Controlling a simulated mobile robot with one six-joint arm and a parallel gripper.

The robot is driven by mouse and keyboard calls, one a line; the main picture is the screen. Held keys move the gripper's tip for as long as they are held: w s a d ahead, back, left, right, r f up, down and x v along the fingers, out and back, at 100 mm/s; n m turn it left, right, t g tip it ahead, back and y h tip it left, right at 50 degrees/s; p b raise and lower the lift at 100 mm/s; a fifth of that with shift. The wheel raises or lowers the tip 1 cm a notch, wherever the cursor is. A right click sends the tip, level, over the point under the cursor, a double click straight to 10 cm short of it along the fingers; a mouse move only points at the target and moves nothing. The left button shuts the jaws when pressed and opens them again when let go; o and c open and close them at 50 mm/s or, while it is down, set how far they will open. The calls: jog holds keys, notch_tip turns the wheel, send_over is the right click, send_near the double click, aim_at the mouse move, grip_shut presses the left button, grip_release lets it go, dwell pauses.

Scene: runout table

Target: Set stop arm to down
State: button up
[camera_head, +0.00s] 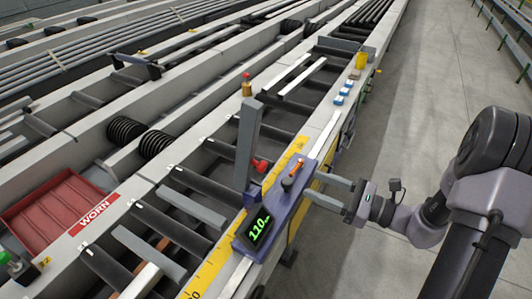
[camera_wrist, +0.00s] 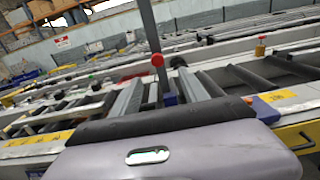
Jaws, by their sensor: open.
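The stop arm (camera_head: 248,140) is a grey bar standing upright from the blue-purple carriage (camera_head: 285,205) on the runout table. A red knob (camera_head: 260,166) sits low beside the arm. The upright bar (camera_wrist: 147,22) and red knob (camera_wrist: 157,60) also show in the wrist view, ahead of my gripper. My gripper (camera_head: 316,186) is open and empty, with its two grey fingers pointing left at the carriage's right side. I cannot tell whether the fingertips touch it. The carriage has a green-digit display (camera_head: 259,227) and an orange-tipped lever (camera_head: 292,175).
A yellow scale (camera_head: 208,268) runs along the table edge. Dark rollers lie left of the carriage. A red bin (camera_head: 55,212) and a WORN label (camera_head: 94,214) are at lower left. Blue buttons (camera_head: 345,91) sit farther along the rail. The floor (camera_head: 420,90) at right is clear.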

aim_at(265, 168)
jog(key=b+x, duration=0.1)
jog(key=x, duration=0.4)
jog(key=b+x, duration=0.1)
jog(key=x, duration=0.9)
jog(key=shift+s+a+f+b, duration=0.1)
jog(key=shift+s+a+b, duration=0.15)
jog(key=shift+b, duration=0.15)
jog(key=shift+w+a, duration=0.4)
jog(key=shift+a, duration=0.1)
jog(key=shift+c, duration=0.2)
grip_shut()
